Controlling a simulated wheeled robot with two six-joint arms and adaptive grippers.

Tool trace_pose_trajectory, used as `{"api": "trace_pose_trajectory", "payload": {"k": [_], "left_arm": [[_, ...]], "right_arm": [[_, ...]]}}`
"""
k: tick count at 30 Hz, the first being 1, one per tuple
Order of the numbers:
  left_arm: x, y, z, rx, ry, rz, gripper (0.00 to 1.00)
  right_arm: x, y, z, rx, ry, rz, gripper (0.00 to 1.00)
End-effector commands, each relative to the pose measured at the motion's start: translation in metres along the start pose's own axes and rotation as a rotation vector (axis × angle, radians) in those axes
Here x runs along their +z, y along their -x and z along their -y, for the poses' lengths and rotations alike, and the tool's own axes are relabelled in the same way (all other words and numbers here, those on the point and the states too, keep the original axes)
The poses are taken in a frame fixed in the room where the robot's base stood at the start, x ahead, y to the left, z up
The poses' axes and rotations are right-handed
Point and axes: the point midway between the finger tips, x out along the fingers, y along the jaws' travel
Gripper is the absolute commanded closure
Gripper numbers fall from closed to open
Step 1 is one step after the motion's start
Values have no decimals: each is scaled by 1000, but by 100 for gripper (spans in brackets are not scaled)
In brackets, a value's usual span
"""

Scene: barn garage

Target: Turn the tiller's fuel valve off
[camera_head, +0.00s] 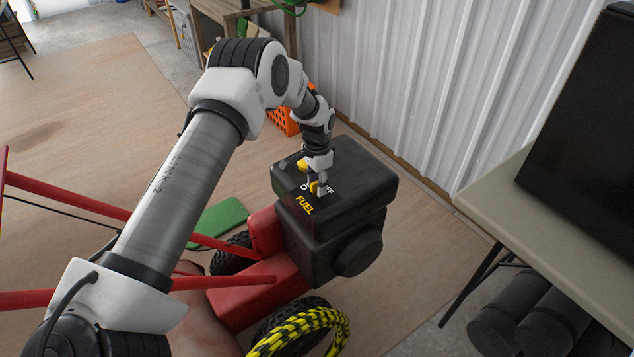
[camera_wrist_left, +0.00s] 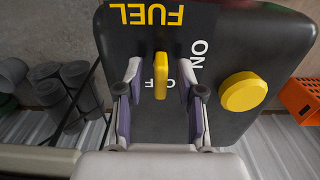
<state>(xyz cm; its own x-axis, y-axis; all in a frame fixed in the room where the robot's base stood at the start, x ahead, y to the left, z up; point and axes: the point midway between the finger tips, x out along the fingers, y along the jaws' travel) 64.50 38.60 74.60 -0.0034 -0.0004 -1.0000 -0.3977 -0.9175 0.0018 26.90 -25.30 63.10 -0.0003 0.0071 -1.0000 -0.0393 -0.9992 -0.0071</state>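The tiller's black engine body (camera_head: 350,210) stands at the middle right, with yellow FUEL lettering and white ON and OFF labels on top. The yellow fuel valve lever (camera_wrist_left: 160,75) points straight up and down in the left wrist view, with OFF lettering beside its lower part and ON to its right. In the head view the lever (camera_head: 318,188) is partly covered by my left gripper (camera_head: 315,183). The fingers of my left gripper (camera_wrist_left: 160,90) are open, one on each side of the lever, with a gap on both sides. My right gripper is not in view.
A round yellow cap (camera_wrist_left: 244,92) is on the engine top to the right of the lever. An orange crate (camera_head: 283,121) is behind the tiller. A table (camera_head: 490,200) stands at the right, and red handlebars (camera_head: 70,190) extend left.

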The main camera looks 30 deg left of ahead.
Motion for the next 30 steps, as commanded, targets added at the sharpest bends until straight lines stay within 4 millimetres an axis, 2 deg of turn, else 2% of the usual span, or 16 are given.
{"api": "trace_pose_trajectory", "payload": {"k": [7,10,22,26,30], "left_arm": [[-1,3,1,-1,1,-2,62],[-1,12,1,-2,1,-4,62],[-2,104,1,-1,1,-4,62],[-1,118,0,0,0,-2,62],[-1,121,0,0,0,0,62]], "right_arm": [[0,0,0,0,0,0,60],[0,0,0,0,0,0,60],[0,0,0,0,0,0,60],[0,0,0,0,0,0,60],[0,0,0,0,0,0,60]]}}
